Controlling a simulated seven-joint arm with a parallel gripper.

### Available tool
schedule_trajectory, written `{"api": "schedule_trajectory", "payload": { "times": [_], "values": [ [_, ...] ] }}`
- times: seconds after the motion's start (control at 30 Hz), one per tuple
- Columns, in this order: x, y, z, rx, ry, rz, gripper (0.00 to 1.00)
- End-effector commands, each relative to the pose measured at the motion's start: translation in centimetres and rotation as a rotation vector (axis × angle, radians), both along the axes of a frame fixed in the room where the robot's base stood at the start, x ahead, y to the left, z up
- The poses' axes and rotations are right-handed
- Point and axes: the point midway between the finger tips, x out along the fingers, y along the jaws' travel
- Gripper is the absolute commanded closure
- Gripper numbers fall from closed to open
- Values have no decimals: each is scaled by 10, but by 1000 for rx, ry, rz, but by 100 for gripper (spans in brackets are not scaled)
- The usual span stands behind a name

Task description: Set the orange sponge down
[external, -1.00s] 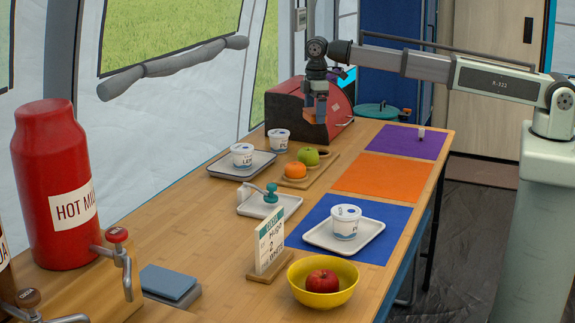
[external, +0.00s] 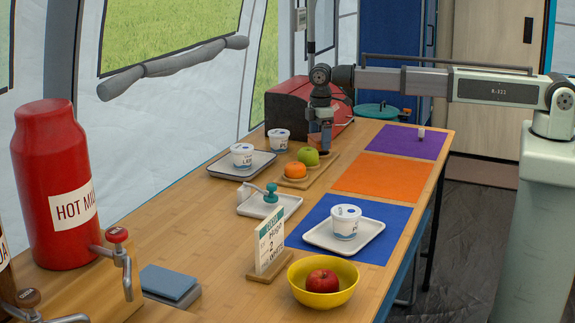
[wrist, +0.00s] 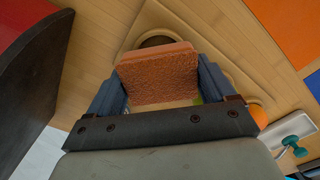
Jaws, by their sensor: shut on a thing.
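My gripper (external: 320,142) is over the back end of a wooden board (external: 292,183), close to a green apple (external: 308,156). The orange sponge (wrist: 158,76) is held between the two dark blue fingers in the wrist view. The wooden board (wrist: 180,20) lies under the sponge there, and a round dark hollow (wrist: 156,41) in it shows just beyond the sponge's edge. I cannot tell whether the sponge touches the board. In the external view the sponge is mostly hidden by the fingers.
An orange fruit (external: 295,170) sits on the board beside the apple. A red box (external: 290,112) stands close behind my gripper. Two white cups (external: 242,155) (external: 278,139) are to the left.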

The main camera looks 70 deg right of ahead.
Motion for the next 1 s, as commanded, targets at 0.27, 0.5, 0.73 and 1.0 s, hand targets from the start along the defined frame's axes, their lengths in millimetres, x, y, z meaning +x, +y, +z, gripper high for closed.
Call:
{"api": "schedule_trajectory", "payload": {
  "times": [0.27,0.5,0.73,1.0],
  "values": [
    [0,0,-17,0,0,0,45],
    [0,0,-19,0,0,0,45],
    [0,0,-19,0,0,0,0],
    [0,0,-16,0,0,0,0]
  ]
}}
